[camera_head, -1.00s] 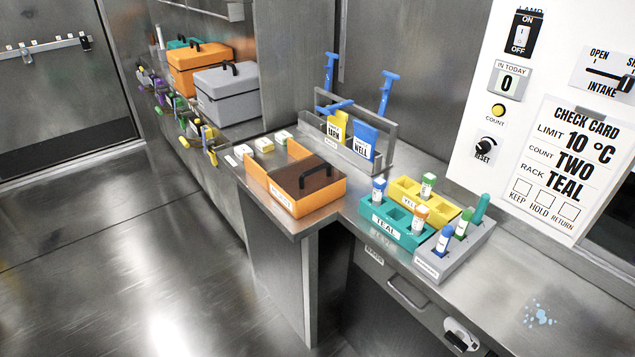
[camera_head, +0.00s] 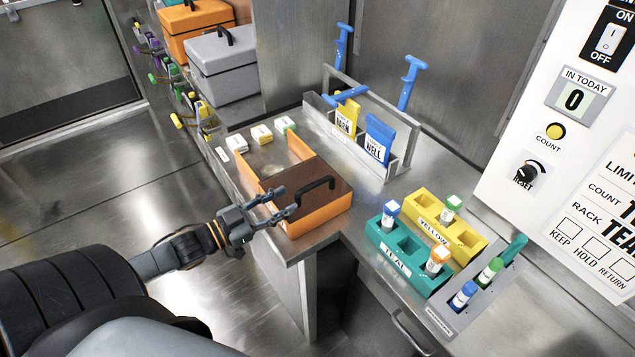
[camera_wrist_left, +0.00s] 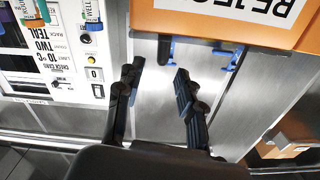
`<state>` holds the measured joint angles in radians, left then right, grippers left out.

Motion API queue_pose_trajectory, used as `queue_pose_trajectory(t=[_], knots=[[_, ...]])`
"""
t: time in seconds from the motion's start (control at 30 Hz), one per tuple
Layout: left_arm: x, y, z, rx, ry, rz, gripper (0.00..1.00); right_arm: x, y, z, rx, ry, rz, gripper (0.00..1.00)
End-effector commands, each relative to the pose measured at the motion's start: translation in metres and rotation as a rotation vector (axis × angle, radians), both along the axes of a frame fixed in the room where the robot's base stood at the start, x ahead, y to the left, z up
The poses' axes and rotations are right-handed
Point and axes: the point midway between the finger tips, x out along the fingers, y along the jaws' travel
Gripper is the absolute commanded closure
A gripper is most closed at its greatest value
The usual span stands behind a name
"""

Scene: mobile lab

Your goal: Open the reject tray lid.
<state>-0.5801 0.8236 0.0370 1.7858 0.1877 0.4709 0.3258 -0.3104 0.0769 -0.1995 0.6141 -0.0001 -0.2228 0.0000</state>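The orange reject tray (camera_head: 322,216) stands at the near corner of the counter. The handle is not clear there. My right gripper is not in view.
A teal rack (camera_head: 378,243), a yellow rack (camera_head: 468,238) and a grey holder (camera_head: 437,315) with vials stand to the right. A metal caddy (camera_head: 400,165) stands behind. A grey box (camera_head: 222,75) is farther back.

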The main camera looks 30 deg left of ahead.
Motion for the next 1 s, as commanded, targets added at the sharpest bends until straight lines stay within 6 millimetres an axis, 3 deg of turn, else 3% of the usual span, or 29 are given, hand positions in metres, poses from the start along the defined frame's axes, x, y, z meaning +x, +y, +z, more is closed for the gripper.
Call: queue_pose_trajectory(t=[0.17, 0.5, 0.97, 1.0], knots=[[0.034, -0.013, 0.003, 0.000, -0.006, 0.001, 0.63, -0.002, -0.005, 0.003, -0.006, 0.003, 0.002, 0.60], [0.082, -0.033, 0.001, 0.000, -0.001, 0.003, 0.63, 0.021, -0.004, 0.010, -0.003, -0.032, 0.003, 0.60], [0.092, -0.037, 0.000, 0.002, 0.001, 0.002, 0.63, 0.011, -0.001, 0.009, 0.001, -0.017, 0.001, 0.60], [0.092, -0.037, 0.000, 0.002, 0.001, 0.002, 0.67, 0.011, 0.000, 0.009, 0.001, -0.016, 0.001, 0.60]])
